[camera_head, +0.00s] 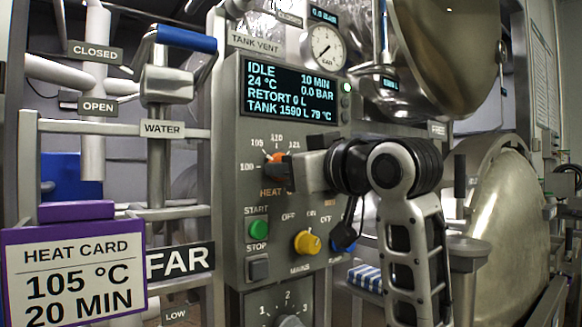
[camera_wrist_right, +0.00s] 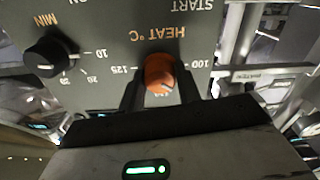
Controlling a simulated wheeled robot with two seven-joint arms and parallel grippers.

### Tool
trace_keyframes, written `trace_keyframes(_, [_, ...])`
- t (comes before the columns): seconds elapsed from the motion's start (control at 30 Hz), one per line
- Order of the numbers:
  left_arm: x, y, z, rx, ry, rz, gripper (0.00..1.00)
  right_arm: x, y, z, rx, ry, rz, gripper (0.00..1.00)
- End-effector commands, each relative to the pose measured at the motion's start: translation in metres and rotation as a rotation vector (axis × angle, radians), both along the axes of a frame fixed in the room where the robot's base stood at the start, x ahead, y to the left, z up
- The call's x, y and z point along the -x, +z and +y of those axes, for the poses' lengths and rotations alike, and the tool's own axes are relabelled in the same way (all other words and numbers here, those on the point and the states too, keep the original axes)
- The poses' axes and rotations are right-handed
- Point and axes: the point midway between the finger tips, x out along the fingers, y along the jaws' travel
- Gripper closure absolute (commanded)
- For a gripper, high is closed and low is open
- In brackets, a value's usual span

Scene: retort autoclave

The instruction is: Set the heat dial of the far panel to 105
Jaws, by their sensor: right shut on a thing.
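The orange heat dial (camera_head: 273,158) is on the grey far panel (camera_head: 232,200), above the HEAT °C label; the labels 100, 105, 110 and 121 show around it. My right gripper (camera_head: 285,172) comes in from the right and is shut on the dial, covering its lower right part. In the right wrist view the panel is upside down, and the orange dial (camera_wrist_right: 160,73) sits between the two dark fingers of the gripper (camera_wrist_right: 162,88). I cannot tell for certain which number the dial points at. A heat card (camera_head: 75,270) reads 105 °C, 20 MIN. My left gripper is not in view.
The display (camera_head: 290,90) reads IDLE, 24 °C. Below the dial are a green START button (camera_head: 258,229), a STOP button (camera_head: 258,267) and a yellow MAINS knob (camera_head: 307,243). The black MIN knob (camera_wrist_right: 48,57) is beside the dial. Pipes and a blue-handled lever (camera_head: 186,39) stand left.

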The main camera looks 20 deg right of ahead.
Motion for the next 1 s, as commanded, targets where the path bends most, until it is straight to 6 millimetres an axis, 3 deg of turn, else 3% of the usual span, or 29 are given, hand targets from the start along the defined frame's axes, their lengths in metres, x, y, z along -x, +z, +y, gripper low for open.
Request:
trace_keyframes(0.3, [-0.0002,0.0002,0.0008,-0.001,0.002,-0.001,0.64,-0.0002,-0.0006,-0.0001,-0.122,0.000,0.046,0.89])
trace_keyframes(0.83, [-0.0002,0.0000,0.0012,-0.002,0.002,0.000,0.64,-0.0001,-0.0005,-0.0004,-0.146,-0.001,0.055,0.89])
trace_keyframes(0.87, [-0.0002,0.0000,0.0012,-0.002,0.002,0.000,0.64,-0.0001,-0.0005,-0.0004,-0.145,-0.001,0.055,0.64])
trace_keyframes(0.9, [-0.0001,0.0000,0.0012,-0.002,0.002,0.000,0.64,-0.0001,-0.0005,-0.0004,-0.145,-0.001,0.055,0.53])
trace_keyframes(0.93, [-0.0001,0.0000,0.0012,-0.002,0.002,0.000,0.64,-0.0001,-0.0005,-0.0004,-0.145,-0.001,0.055,0.45])
trace_keyframes(1.0, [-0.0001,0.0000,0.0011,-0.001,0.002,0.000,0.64,-0.0001,-0.0004,-0.0004,-0.145,-0.001,0.054,0.45])
